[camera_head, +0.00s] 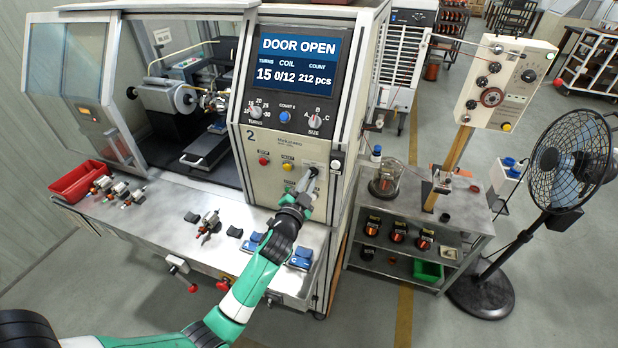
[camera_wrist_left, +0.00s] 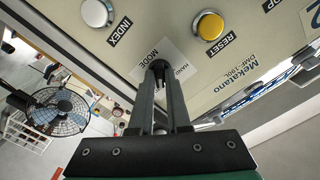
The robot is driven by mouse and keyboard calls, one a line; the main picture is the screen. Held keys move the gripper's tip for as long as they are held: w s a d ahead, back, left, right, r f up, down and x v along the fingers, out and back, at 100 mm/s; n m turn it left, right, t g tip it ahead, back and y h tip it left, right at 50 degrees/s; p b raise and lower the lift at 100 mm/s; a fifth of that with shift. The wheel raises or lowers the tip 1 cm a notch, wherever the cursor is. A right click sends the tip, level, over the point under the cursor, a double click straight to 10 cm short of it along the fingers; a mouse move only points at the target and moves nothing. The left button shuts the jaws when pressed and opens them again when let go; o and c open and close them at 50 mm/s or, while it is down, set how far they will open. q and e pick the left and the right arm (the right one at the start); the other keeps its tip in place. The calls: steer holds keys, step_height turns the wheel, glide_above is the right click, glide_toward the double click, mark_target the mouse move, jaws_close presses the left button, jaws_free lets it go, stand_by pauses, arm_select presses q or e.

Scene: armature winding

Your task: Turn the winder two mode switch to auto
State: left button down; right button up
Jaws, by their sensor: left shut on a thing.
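Winder two (camera_head: 262,165), marked with a 2, has its control panel facing me. Its mode switch, a dark knob (camera_wrist_left: 157,66), sits on a pale label reading MODE and HAND in the left wrist view; any auto mark is hidden. My left gripper (camera_head: 311,174) reaches up to the lower right of the panel. In the left wrist view its two fingers (camera_wrist_left: 159,84) are shut on the knob, one on each side. The fingers hide part of the knob, so I cannot tell its exact setting. My right gripper is not in view.
The screen (camera_head: 297,62) reads DOOR OPEN, and the winding chamber (camera_head: 190,110) stands open. A yellow RESET button (camera_wrist_left: 209,26) and a white INDEX button (camera_wrist_left: 97,12) flank the switch. Armatures and a red bin (camera_head: 78,181) lie on the ledge. A fan (camera_head: 570,170) stands right.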

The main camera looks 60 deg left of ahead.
arm_select(q)
steer(key=shift+m, duration=0.6)
steer(key=c, duration=0.9)
jaws_free()
steer(key=shift+s+d, duration=0.1)
steer(key=v, duration=1.1)
steer(key=shift+s+d, duration=0.1)
steer(key=shift+s, duration=0.1)
